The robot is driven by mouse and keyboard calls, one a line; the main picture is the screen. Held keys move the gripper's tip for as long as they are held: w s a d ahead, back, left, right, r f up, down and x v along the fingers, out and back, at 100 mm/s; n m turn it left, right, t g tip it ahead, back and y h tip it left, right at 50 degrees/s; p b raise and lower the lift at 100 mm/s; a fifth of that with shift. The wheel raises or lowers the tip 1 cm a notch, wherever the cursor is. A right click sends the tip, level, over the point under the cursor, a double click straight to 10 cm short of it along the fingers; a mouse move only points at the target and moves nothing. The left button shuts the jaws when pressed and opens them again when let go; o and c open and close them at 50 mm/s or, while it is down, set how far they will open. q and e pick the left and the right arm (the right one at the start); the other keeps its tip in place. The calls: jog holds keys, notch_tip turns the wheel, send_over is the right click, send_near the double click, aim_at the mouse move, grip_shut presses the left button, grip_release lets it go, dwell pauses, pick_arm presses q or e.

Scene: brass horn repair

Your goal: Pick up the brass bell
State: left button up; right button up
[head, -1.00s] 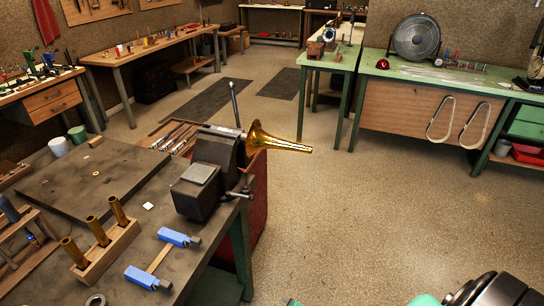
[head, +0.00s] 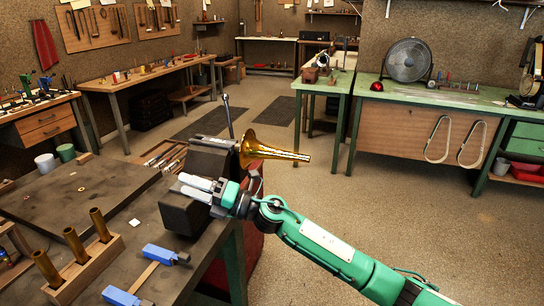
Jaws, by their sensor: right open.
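The brass bell (head: 268,151) is a shiny golden flared cone lying about level. Its wide end is against the right side of the dark bench vise (head: 208,155), and its narrow end points right over the floor. What holds it there is hidden. My right gripper (head: 188,190) reaches in from the lower right, with pale fingers pointing left. It is open, in front of the vise, to the left of and lower in the picture than the bell. I cannot tell whether it touches the vise. The bell looks clear of the fingers. My left gripper is out of view.
The dark workbench (head: 125,235) holds a wooden block with brass tubes (head: 75,250), blue-ended clamps (head: 165,254) and a flat plate (head: 80,190). A red cabinet (head: 253,240) is below the vise. Open floor lies to the right, before a green bench (head: 440,95).

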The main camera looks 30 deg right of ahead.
jog(key=r+n+g, duration=0.1)
jog(key=n+g, duration=0.2)
jog(key=n, duration=0.2)
jog(key=n+g+h, duration=0.5)
jog(key=n+h, duration=0.1)
jog(key=h, duration=0.9)
send_near(282, 158)
jog(key=w+f, duration=0.2)
jog(key=f, duration=0.1)
jog(key=w+f, duration=0.2)
jog(key=shift+w+d+f, duration=0.1)
jog(key=shift+d+f, duration=0.15)
jog(key=shift+d, duration=0.1)
jog(key=shift+g, duration=0.3)
jog(key=p+x, duration=0.1)
jog(key=x, duration=0.3)
jog(key=shift+a+f, duration=0.2)
jog(key=shift+w+f, duration=0.1)
jog(key=shift+f, duration=0.2)
jog(key=c, duration=1.2)
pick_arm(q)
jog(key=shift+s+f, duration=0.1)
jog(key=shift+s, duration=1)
